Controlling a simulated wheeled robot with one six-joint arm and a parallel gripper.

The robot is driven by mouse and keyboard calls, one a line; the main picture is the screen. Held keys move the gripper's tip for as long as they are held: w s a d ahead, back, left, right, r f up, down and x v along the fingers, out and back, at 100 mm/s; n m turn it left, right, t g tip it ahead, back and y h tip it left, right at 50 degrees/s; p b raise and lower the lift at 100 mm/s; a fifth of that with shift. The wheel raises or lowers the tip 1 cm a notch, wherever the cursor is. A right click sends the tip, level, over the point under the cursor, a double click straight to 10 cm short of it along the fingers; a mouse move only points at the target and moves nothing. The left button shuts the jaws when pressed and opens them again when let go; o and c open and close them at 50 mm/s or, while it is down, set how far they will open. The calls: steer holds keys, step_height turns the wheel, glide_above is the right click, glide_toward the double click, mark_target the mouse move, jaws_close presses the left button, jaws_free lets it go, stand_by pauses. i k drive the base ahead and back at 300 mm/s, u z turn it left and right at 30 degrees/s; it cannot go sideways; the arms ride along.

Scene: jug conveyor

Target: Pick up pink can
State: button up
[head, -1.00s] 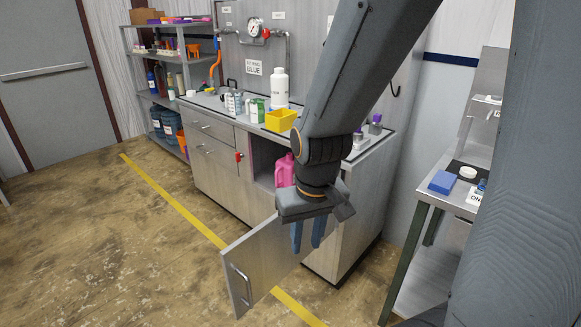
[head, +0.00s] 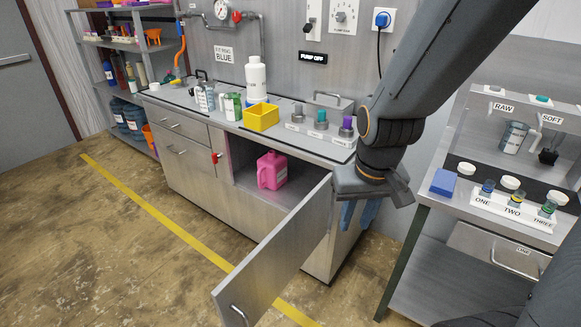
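The pink can (head: 271,170), a jug with a side handle, stands upright on the floor of the open cabinet compartment under the counter. My gripper (head: 359,214) points down with its two blue fingers apart and nothing seen between them. It hangs to the right of the can, in front of the cabinet's right end, apart from the can. The open cabinet door (head: 275,262) swings out toward me, its far edge close to my gripper in the picture.
The counter (head: 205,112) above carries a white bottle (head: 256,80), a yellow bin (head: 261,117) and several small containers. A steel table (head: 440,201) with a blue block (head: 443,182) stands at the right. The floor left of the door is clear.

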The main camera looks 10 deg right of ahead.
mark_target(271, 173)
steer(key=u, duration=0.15)
steer(key=i, duration=0.75)
steer(key=u, duration=0.75)
